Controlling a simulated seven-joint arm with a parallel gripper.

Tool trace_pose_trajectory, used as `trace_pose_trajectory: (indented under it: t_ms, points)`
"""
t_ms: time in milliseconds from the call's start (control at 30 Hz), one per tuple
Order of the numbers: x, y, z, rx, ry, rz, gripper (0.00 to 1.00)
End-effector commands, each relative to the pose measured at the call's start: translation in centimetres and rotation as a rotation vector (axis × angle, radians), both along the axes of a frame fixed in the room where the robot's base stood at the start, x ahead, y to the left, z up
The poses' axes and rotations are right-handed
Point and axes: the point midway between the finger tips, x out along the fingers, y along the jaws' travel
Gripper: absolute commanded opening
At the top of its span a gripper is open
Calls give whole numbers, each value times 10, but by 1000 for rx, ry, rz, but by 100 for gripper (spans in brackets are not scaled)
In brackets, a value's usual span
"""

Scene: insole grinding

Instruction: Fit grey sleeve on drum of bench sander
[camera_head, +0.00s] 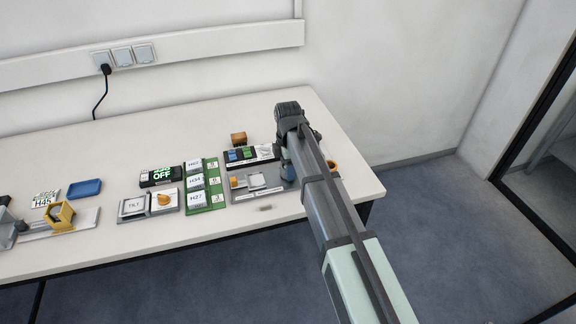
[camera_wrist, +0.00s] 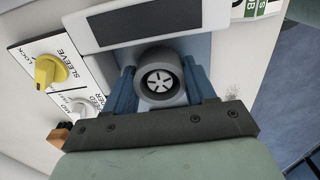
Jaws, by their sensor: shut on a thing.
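In the wrist view my gripper (camera_wrist: 160,88) has its two blue fingers on either side of a round grey sleeve (camera_wrist: 158,56) and is shut on it. A spoked hub, seemingly the drum (camera_wrist: 160,82), shows inside the ring. The sleeve looks in line with the drum, but I cannot tell how far it sits on it. The bench sander (camera_wrist: 90,46) has a white panel with a yellow knob (camera_wrist: 48,70) marked SLEEVE and LOCK. In the head view my arm hides the gripper and most of the sander.
A white knob (camera_wrist: 78,108) sits below the yellow one. In the head view, a green rack (camera_head: 190,208) with labelled boxes, a blue tray (camera_head: 85,188) and a yellow holder (camera_head: 61,213) stand along the white bench (camera_head: 150,255). The bench's front strip is mostly clear.

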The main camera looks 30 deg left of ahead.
Motion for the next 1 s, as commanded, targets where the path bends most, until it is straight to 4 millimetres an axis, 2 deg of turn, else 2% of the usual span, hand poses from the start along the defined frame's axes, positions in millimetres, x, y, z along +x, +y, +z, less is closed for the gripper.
trace_pose_trajectory:
  t_ms: [800,833,1000]
  points:
    - [0,0,-4,0,0,0,26]
    - [0,0,-4,0,0,0,57]
    - [0,0,-4,0,0,0,73]
